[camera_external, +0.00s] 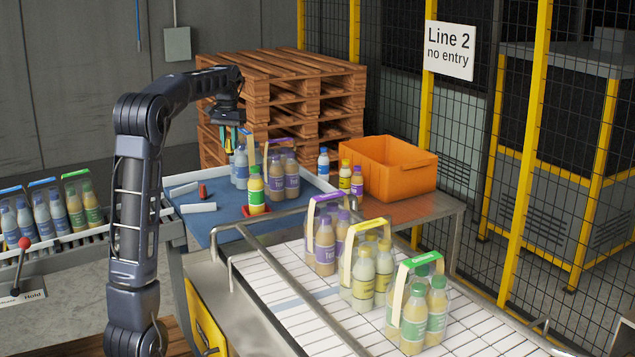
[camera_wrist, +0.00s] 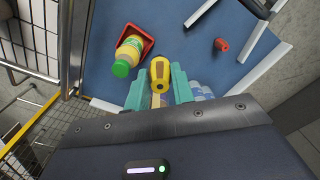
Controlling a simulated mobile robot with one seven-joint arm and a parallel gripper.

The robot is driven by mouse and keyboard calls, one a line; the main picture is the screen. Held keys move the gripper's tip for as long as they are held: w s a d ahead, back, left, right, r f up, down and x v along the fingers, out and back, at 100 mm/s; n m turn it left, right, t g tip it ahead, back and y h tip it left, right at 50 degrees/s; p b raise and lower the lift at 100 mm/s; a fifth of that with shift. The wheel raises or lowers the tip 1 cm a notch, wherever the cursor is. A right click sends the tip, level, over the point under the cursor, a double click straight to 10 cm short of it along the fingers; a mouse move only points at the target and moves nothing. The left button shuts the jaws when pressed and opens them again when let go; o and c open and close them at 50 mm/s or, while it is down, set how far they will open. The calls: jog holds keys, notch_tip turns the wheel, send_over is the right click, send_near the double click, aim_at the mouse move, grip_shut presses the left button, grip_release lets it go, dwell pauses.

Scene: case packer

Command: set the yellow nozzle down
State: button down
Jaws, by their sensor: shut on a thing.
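The yellow nozzle (camera_wrist: 159,73) is held between the teal fingertips of my gripper (camera_wrist: 159,88) in the wrist view. In the external view my gripper (camera_external: 230,137) hangs above the blue work surface (camera_external: 226,229), in front of bottle packs, and the nozzle is small and hard to make out. Below it, clear of the fingers, a green-capped yellow bottle (camera_external: 256,192) stands in a small red holder (camera_external: 265,211). The bottle also shows in the wrist view (camera_wrist: 130,52), left of the nozzle.
A small red piece (camera_external: 202,191) and white bars (camera_external: 198,207) lie on the blue surface. Bottle packs (camera_external: 285,172) stand at its back. An orange crate (camera_external: 402,172) and several small bottles (camera_external: 345,177) stand to the right. A conveyor with bottle packs (camera_external: 362,268) is in front.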

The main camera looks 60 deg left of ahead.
jog(key=w+d+f, duration=0.1)
jog(key=w+d, duration=0.3)
jog(key=w, duration=1)
jog(key=w+d, duration=0.3)
jog(key=w, duration=1.1)
jog(key=shift+n, duration=0.4)
jog(key=f, duration=2)
jog(key=shift+w, duration=0.25)
jog(key=c, duration=1.2)
grip_release()
jog(key=shift+f, duration=0.1)
